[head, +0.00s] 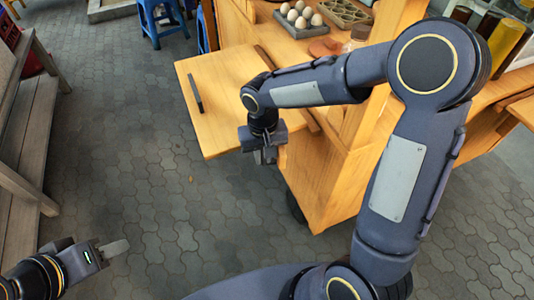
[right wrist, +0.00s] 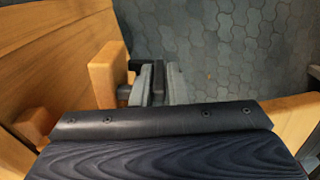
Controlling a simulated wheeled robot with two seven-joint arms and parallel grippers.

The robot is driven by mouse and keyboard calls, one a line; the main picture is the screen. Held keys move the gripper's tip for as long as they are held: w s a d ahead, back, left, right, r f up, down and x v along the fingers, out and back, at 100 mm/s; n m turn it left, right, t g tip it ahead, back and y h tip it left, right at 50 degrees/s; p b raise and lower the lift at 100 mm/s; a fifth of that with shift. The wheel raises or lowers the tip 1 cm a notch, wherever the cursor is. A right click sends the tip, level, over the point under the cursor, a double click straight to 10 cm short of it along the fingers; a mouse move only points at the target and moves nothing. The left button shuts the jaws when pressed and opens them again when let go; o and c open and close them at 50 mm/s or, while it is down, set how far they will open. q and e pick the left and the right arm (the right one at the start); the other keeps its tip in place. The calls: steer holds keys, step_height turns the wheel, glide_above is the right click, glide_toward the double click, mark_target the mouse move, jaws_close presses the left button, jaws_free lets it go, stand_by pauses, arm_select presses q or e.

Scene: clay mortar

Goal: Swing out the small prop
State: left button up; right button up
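The wooden cart carries a side leaf (head: 222,98) that stands out level on its left, with a dark bar on top. A small wooden block (right wrist: 108,72), possibly the end of the small prop, shows in the right wrist view left of my right gripper (right wrist: 160,82), with a grey pin beside it. In the head view, my right gripper (head: 265,156) points down at the leaf's near right corner, by the cart's side. Its fingers look together, with nothing visible between them. My left gripper (head: 113,248) is low at the left, its fingers together, empty, far from the cart.
The cart body (head: 335,180) stands right of the leaf. A wooden bench (head: 32,150) is at the far left, blue stools (head: 160,22) behind. Paved floor between is clear.

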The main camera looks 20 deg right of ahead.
steer(key=o, duration=0.3)
steer(key=shift+d+r, duration=0.1)
step_height(320, 180, up, 8)
steer(key=shift+f+p, duration=0.15)
steer(key=shift+p, duration=0.55)
